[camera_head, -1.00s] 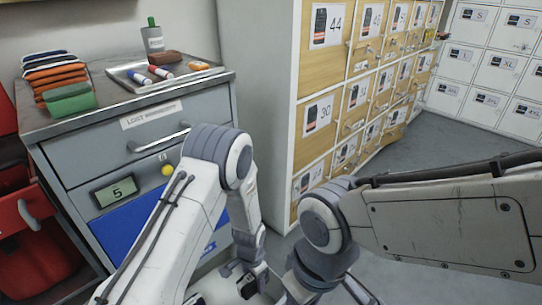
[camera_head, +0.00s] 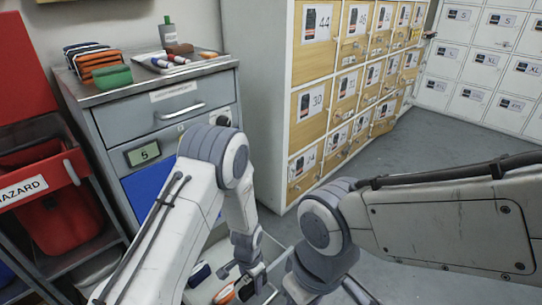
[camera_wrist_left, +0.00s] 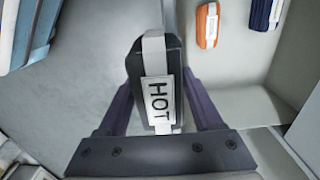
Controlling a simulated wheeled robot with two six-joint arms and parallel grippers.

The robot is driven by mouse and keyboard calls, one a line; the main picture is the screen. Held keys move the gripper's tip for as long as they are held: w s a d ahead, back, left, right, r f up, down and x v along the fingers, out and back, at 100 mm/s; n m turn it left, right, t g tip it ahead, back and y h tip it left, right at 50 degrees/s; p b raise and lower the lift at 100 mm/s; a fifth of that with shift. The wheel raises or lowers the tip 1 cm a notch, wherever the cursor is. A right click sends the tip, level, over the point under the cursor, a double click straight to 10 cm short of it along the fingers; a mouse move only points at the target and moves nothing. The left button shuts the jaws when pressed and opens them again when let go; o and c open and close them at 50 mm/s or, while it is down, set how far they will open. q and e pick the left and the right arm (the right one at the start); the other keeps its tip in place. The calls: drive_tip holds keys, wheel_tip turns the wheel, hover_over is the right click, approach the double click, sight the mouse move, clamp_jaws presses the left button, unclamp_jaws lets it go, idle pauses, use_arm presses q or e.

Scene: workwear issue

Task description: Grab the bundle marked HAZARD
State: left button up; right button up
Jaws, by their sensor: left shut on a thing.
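My left gripper (camera_head: 250,273) is low in the head view, above a pale surface with bundles. In the left wrist view its fingers (camera_wrist_left: 158,88) are shut on a dark bundle (camera_wrist_left: 142,62) with a white band and a label reading HOT. The dark bundle also shows at the gripper in the head view (camera_head: 246,291). The word HAZARD shows on a white label (camera_head: 22,189) on the red bin at the left; I see no bundle with that word. My right arm comes in from the right; its gripper is out of view.
An orange bundle (camera_wrist_left: 207,25) and a dark blue one (camera_wrist_left: 262,13) lie apart from the held one. A grey drawer cabinet (camera_head: 165,115) carries stacked cloths and a tray. Wooden lockers (camera_head: 312,103) stand behind my arms. Grey floor is free at right.

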use_arm(q)
drive_tip(key=a+r+n+b, duration=0.3)
drive_tip(key=a+r+n, duration=0.6)
drive_tip(key=a+r, duration=0.55)
wheel_tip(320, 180, up, 30)
drive_tip(key=s+d+p, duration=0.1)
drive_tip(key=s+p, duration=0.1)
drive_tip(key=p, duration=3.6)
drive_tip(key=shift+d+r, duration=0.2)
drive_tip(key=shift+d, duration=0.05)
